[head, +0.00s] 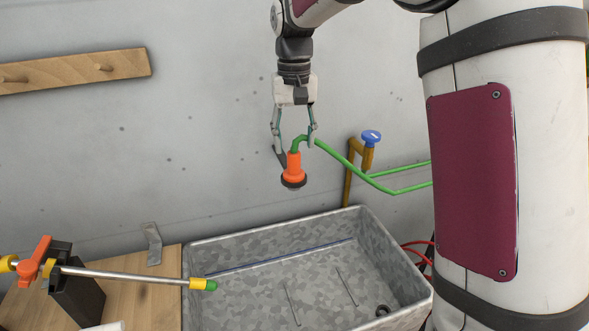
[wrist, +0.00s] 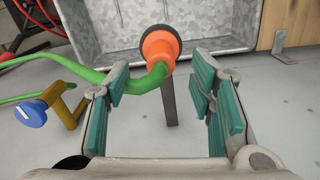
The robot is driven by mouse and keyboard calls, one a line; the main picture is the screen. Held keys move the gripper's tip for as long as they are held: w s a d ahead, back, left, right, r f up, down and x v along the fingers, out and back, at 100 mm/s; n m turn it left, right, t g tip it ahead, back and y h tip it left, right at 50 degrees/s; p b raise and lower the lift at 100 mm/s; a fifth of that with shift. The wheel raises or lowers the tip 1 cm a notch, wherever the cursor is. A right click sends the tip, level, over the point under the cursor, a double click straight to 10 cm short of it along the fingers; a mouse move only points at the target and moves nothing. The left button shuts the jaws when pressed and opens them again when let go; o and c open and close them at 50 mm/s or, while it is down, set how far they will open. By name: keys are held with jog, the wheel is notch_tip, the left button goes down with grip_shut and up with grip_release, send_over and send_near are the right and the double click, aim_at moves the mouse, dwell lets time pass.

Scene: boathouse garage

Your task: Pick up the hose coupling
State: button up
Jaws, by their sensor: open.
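In the wrist view the coupling (wrist: 160,56) shows top centre, beyond my fingertips, with the hose bending away to the left. My gripper (head: 294,143) points down above the coupling in the head view. In the wrist view my gripper (wrist: 163,88) is open, with teal pads on both sides of the space below the coupling. Nothing is held between the pads.
A galvanised sink (head: 210,254) stands below. A blue-handled tap (head: 371,137) on a brass pipe is right of the coupling. A spray wand (head: 130,276) lies at left over a wooden bench (head: 150,300).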

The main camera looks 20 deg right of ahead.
aim_at(294, 152)
jog(key=shift+w+f+p, duration=0.15)
jog(key=shift+f+p, duration=0.3)
jog(key=shift+f, duration=1.15)
jog(key=shift+w+f+p, duration=0.1)
jog(key=shift+f+p, duration=0.35)
jog(key=shift+f, duration=1.15)
grip_shut()
